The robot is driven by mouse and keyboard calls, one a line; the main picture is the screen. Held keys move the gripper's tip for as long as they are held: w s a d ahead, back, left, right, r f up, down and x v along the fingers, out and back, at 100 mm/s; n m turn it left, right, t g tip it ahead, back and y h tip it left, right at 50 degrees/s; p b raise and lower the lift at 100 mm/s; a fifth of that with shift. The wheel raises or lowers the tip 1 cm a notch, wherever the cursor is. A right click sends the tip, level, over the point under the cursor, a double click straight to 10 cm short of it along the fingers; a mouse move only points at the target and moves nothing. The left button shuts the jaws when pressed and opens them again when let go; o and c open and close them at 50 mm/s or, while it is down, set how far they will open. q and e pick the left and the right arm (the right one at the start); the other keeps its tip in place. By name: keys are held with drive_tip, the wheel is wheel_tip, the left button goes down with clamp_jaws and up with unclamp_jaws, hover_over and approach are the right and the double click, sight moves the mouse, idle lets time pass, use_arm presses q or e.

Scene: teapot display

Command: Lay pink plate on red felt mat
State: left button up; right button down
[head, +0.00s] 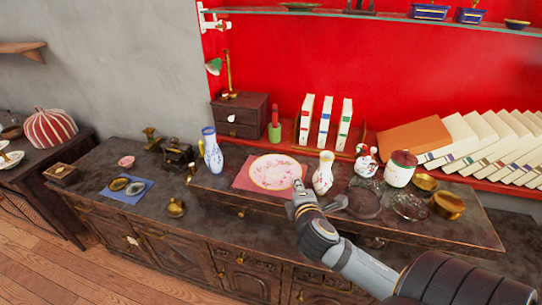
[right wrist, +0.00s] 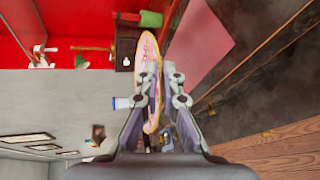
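The pink plate (head: 272,172), pale with a pink pattern and gold rim, appears over the red felt mat (head: 242,182) in the head view. The mat lies on the raised dark wooden shelf. My right gripper (head: 301,190) is at the plate's near right rim. In the right wrist view the plate (right wrist: 146,60) shows nearly edge-on, with its rim between the fingers of my right gripper (right wrist: 160,78), which look shut on it. The mat (right wrist: 203,38) shows to the right there, with a gap between it and the plate. My left gripper is not in view.
A blue-and-white vase (head: 212,152) stands left of the mat. A floral vase (head: 323,174) stands close to the right of my gripper. A lidded jar (head: 400,168), glass dishes and a brass bowl (head: 447,205) fill the right side. Books (head: 325,122) stand behind.

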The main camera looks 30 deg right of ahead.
sight(293, 174)
drive_tip(key=x, duration=0.8)
drive_tip(key=shift+w+d+f, duration=0.1)
drive_tip(key=shift+w+f, duration=0.05)
drive_tip(key=shift+f, duration=0.15)
drive_tip(key=w+f, duration=0.1)
drive_tip(key=f, duration=0.1)
drive_tip(key=w+d+f, duration=0.1)
drive_tip(key=w, duration=0.1)
drive_tip(key=w+d+f, duration=0.1)
drive_tip(key=f, duration=0.1)
drive_tip(key=shift+w+d+f, duration=0.2)
drive_tip(key=shift+w+f, duration=0.05)
drive_tip(key=shift+f, duration=0.05)
drive_tip(key=shift+w+f, duration=0.15)
drive_tip(key=shift+f, duration=0.05)
wheel_tip(293, 174, down, 4)
drive_tip(key=shift+w+d+r, duration=0.15)
drive_tip(key=shift+w+r, duration=0.05)
drive_tip(key=shift+f, duration=0.1)
drive_tip(key=c, duration=2)
unclamp_jaws()
drive_tip(key=shift+o, duration=1)
